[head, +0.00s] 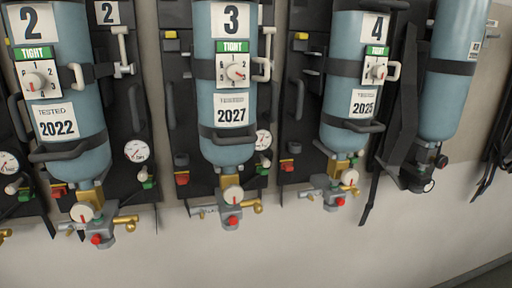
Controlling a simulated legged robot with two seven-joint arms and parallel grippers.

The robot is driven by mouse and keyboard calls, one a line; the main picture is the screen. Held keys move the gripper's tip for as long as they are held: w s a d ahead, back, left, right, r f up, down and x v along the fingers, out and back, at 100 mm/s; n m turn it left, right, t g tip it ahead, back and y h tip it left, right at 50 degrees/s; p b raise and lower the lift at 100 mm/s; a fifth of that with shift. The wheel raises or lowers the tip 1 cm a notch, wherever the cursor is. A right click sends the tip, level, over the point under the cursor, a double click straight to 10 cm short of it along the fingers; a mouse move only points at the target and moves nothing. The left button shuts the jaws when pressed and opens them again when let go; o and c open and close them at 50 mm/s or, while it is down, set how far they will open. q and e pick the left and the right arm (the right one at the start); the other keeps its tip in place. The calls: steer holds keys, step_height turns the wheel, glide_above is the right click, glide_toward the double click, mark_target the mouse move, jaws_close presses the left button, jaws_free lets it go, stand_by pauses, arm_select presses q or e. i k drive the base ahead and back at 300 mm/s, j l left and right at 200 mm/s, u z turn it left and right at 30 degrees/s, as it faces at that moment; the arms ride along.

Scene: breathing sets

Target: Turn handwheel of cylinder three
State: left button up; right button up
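Cylinder three (227,112) is the blue cylinder with the "3" label, hanging upside down in the middle of the head view. At its lower end is a brass and grey valve (231,214) with a pale round handwheel (233,194) facing me. A red-tipped part sticks out below the handwheel. A white dial with a pointer (235,71) sits under the green "TIGHT" label on the cylinder. A tag below it reads 2027. Neither of my grippers is in view, and nothing touches the handwheel.
Cylinder two (83,157) hangs at the left and cylinder four (344,139) at the right, with similar valves. A further blue cylinder (445,105) hangs at the far right. A gauge (263,139) and hoses flank cylinder three. The wall below the valves is clear.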

mark_target(234, 194)
steer(key=i+l, duration=0.1)
steer(key=l, duration=0.45)
steer(key=i+l, duration=0.1)
steer(key=l, duration=0.4)
steer(key=i+l, duration=0.1)
steer(key=l, duration=0.45)
